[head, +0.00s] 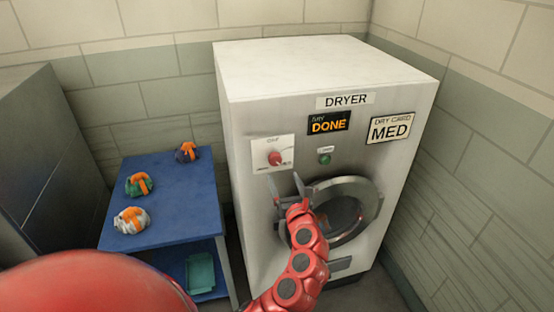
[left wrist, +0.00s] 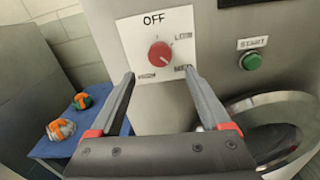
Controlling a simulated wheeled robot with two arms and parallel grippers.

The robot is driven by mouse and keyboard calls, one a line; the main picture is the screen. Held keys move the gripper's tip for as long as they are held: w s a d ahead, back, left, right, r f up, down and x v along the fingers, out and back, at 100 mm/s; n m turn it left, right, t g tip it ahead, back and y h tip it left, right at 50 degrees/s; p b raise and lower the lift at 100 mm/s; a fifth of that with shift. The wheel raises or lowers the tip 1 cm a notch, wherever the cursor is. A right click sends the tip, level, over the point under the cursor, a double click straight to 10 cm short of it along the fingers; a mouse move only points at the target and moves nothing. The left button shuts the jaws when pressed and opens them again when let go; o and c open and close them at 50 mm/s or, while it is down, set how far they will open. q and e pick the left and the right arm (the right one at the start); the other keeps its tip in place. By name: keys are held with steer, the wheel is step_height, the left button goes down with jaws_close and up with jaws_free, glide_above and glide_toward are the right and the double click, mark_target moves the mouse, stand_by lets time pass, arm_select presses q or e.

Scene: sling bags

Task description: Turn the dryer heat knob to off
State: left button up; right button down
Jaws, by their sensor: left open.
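The dryer (head: 240,215) is a white box with a round door on its front. Its red heat knob (head: 274,158) sits on a white plate at the upper left of the front. In the left wrist view the knob (left wrist: 160,55) has OFF above it, LOW and MED at its right and HIGH at lower left. I cannot tell surely which mark its pointer faces. My left gripper (head: 287,190) is open and empty, just below and in front of the knob. In the left wrist view its fingers (left wrist: 160,80) stand either side below the knob, apart from it. My right gripper is not in view.
A green START button (head: 324,159) is right of the knob, above the dryer door (head: 372,206). The display reads DONE (head: 329,123); a dry card reads MED (head: 391,128). A blue table (head: 172,205) at left holds several bundles with orange straps. Walls stand behind and right.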

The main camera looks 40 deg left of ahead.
mark_target(276, 162)
arm_select(q)
steer(key=p+x, duration=0.1)
steer(key=x, duration=0.7)
steer(key=shift+w+a+p, duration=0.2)
steer(key=shift+w+p, duration=0.05)
steer(key=shift+p, duration=0.05)
jaws_close()
